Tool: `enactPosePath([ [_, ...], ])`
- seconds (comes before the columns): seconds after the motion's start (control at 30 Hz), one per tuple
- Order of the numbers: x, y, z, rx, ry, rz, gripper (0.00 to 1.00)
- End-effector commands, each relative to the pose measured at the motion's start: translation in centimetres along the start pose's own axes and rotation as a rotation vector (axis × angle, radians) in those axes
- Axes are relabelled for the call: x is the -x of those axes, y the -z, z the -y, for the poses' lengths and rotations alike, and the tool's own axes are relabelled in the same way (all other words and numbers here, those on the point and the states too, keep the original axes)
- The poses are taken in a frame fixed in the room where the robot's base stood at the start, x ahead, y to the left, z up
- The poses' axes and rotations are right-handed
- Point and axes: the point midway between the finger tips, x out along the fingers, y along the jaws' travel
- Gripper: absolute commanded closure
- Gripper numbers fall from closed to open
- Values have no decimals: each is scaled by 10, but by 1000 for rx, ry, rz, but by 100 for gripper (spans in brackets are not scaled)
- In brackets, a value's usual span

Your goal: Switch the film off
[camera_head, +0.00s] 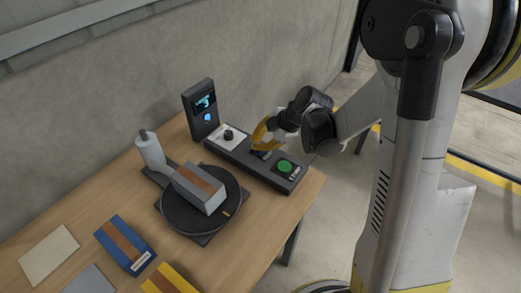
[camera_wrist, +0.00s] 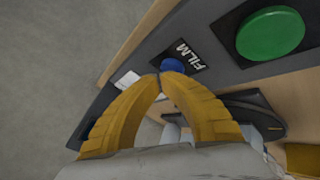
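The FILM control, a small blue knob (camera_wrist: 171,65) on a black plate marked FILM (camera_wrist: 185,57), sits on the dark control panel (camera_wrist: 215,25). In the head view the panel (camera_head: 242,156) lies along the table's right side, and my gripper (camera_head: 258,145) is over its middle, largely hiding the FILM control. In the wrist view the yellow fingertips of my gripper (camera_wrist: 162,77) are together, right at the near edge of the blue knob. I cannot tell whether they touch it. No held object shows between the fingers.
A green button (camera_head: 284,166) and a dark knob on a white plate (camera_head: 229,134) flank the FILM control. A display post (camera_head: 203,118) stands behind. A blue box (camera_head: 124,242) lies in front.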

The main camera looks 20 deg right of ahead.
Motion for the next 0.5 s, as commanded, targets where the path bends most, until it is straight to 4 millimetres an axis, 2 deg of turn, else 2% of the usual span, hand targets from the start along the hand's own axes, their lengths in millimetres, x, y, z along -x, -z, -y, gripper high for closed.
enactPosePath([
  [0.5,4,2,-2,0,0,0,100],
])
